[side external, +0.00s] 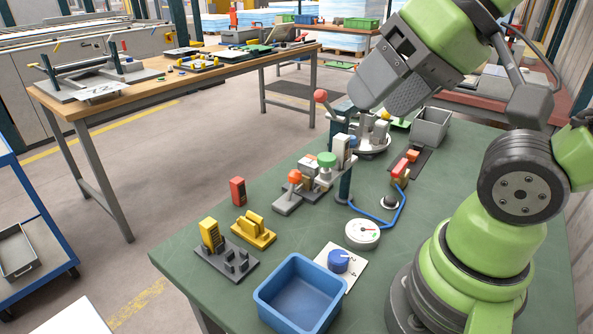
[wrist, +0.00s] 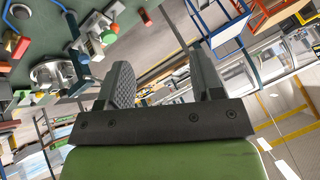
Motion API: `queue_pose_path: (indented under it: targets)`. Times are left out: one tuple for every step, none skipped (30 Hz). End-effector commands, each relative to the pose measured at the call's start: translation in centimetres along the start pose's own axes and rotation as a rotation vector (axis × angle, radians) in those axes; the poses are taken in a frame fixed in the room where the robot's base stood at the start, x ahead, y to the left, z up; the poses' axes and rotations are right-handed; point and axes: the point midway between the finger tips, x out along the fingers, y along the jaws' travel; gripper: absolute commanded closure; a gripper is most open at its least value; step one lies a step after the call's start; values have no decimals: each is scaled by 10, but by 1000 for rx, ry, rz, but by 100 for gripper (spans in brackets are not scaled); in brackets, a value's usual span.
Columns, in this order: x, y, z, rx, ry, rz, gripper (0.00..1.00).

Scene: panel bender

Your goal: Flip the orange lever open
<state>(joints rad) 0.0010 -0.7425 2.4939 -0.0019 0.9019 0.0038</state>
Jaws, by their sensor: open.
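I see several orange or red handles and cannot tell for certain which one is the orange lever. In the side view, an orange knob (side external: 294,176) tops a small grey clamp on the green bench. An orange-red ball (side external: 321,95) ends a slanted lever on a dark post. A small orange piece (side external: 412,155) sits by a red block (side external: 400,168) at the blue hose. My gripper (side external: 368,95) is raised above the bench, just right of the ball, apart from all of these. In the wrist view (wrist: 160,80) its fingers are spread with nothing between them.
The green bench (side external: 200,258) holds a blue bin (side external: 299,296), a blue dial (side external: 338,261), a round gauge (side external: 362,233), yellow parts (side external: 254,229) and a green-topped fixture (side external: 326,160). A grey box (side external: 430,126) stands behind. The bench's left front is partly clear.

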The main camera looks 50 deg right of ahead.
Motion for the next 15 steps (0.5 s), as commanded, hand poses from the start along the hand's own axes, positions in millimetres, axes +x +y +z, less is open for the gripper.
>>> queue_pose_path:
  targets:
    - [1, 0, -4, 11, -6, 7, 40]
    - [2, -1, -7, 21, -14, 14, 40]
    - [3, -2, -13, 41, -26, 27, 40]
    - [5, -2, -19, 60, -37, 39, 40]
    - [8, -2, -26, 80, -49, 54, 40]
    - [12, -3, -36, 116, -68, 76, 40]
    - [16, -3, -44, 145, -83, 95, 40]
    - [21, -2, -53, 174, -98, 115, 40]
    - [29, -1, -65, 217, -118, 142, 40]
    - [35, 0, -74, 247, -131, 163, 40]
    - [41, 2, -82, 279, -146, 184, 40]
    - [51, 5, -93, 320, -163, 212, 40]
    - [59, 8, -100, 353, -177, 235, 40]
    - [67, 12, -107, 384, -190, 257, 40]
    - [79, 16, -116, 426, -206, 287, 40]
